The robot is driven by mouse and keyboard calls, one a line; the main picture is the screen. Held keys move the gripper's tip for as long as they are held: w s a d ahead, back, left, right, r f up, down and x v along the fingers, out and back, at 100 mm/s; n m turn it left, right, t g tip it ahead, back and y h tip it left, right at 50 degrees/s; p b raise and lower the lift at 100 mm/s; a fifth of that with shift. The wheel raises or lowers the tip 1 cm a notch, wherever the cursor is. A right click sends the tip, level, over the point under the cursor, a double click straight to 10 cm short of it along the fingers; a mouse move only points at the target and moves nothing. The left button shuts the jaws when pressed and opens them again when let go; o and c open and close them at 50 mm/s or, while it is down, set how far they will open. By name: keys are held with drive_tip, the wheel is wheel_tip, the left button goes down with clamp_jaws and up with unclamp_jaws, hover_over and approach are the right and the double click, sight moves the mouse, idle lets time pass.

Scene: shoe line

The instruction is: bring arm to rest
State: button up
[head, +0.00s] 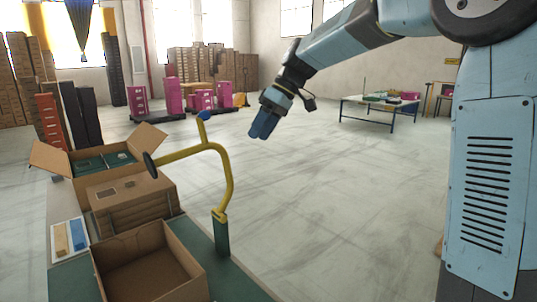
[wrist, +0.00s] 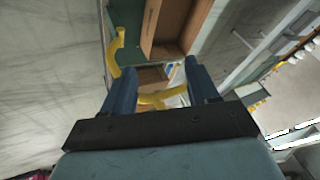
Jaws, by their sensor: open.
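My gripper (head: 262,124) hangs in the air near the middle of the head view, at the end of my blue arm, fingers pointing down. In the wrist view my gripper (wrist: 158,78) shows two blue fingers apart with nothing between them that it holds. The yellow bent pipe stand (head: 228,180) stands left of and below my gripper, apart from it. The yellow pipe also shows beyond the fingers in the wrist view (wrist: 113,52).
An open box with green contents (head: 64,160) stands further left. A table (head: 368,111) stands far right. The floor (head: 330,190) below my arm is clear.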

drive_tip(key=s+d+f+m+t+h, duration=0.3)
drive_tip(key=s+d+m, duration=0.3)
drive_tip(key=s+d, duration=0.6)
drive_tip(key=s+d+f+m+t+h, duration=0.3)
drive_tip(key=s+d+m, duration=0.3)
drive_tip(key=s+d, duration=0.7)
drive_tip(key=shift+s+f+m+t, duration=0.4)
drive_tip(key=shift+s+f+t, duration=0.1)
drive_tip(key=shift+s, duration=0.55)
drive_tip(key=shift+d, duration=0.1)
drive_tip(key=shift+c, duration=1.5)
